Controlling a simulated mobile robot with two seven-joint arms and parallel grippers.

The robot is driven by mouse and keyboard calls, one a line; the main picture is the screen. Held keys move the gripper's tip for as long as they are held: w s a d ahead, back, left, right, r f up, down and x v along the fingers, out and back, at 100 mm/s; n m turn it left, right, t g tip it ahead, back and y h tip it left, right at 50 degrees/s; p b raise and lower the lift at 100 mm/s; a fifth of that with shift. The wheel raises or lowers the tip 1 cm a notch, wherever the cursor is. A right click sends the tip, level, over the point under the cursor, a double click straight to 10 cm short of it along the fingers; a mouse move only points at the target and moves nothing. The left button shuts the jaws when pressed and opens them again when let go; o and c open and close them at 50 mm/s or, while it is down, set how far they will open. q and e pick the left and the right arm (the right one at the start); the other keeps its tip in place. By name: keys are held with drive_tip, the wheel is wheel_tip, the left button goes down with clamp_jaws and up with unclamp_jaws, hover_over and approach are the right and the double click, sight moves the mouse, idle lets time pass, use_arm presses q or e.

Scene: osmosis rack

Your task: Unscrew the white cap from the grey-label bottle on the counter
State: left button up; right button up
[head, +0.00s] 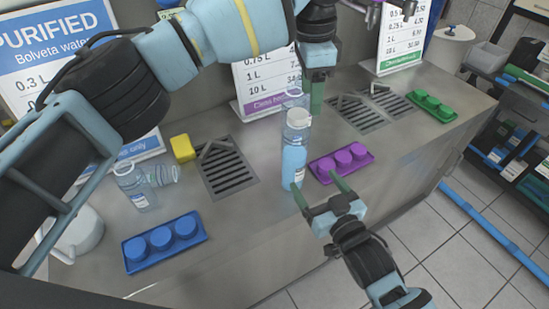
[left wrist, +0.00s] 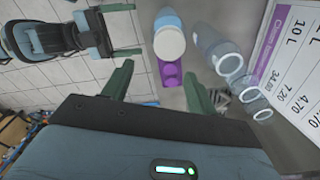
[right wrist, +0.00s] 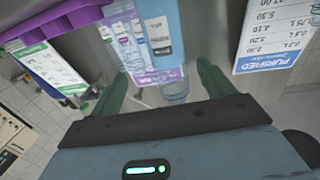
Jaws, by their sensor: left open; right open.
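The bottle (head: 293,163) stands upright on the counter, filled with light blue and wearing a white cap (head: 299,117). In the left wrist view the cap (left wrist: 169,43) shows from above, just beyond the fingertips. In the right wrist view the bottle (right wrist: 166,40) shows its pale label. My left gripper (head: 317,98) is open and empty, above and slightly right of the cap in the head view. My right gripper (head: 319,190) is open and empty, low near the bottle's base on its right. Neither gripper visibly holds the bottle or cap.
Trays of caps are purple (head: 341,163), blue (head: 166,242) and green (head: 433,106). A yellow block (head: 182,148) and drain grates (head: 228,172) are nearby. Price signs (head: 265,84) line the back.

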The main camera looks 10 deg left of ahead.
sight(300, 164)
use_arm(q)
drive_tip(key=shift+y, duration=0.3)
drive_tip(key=a+r, duration=0.2)
drive_tip(key=r, duration=0.1)
drive_tip(key=shift+w+a+r, duration=0.1)
drive_tip(key=shift+a+r, duration=0.1)
use_arm(e)
drive_tip(key=shift+w+a+r, duration=0.2)
drive_tip(key=shift+a+r, duration=0.05)
drive_tip(key=shift+a, duration=0.2)
drive_tip(key=shift+w+a+r, duration=0.15)
drive_tip(key=shift+a+r, duration=0.1)
drive_tip(key=shift+a, duration=0.2)
use_arm(q)
drive_tip(key=shift+d, duration=0.15)
use_arm(e)
drive_tip(key=shift+w+d, duration=0.1)
drive_tip(key=shift+w, duration=0.2)
drive_tip(key=shift+x, duration=3.65)
drive_tip(key=shift+s+r, duration=0.1)
drive_tip(key=shift+r, duration=0.05)
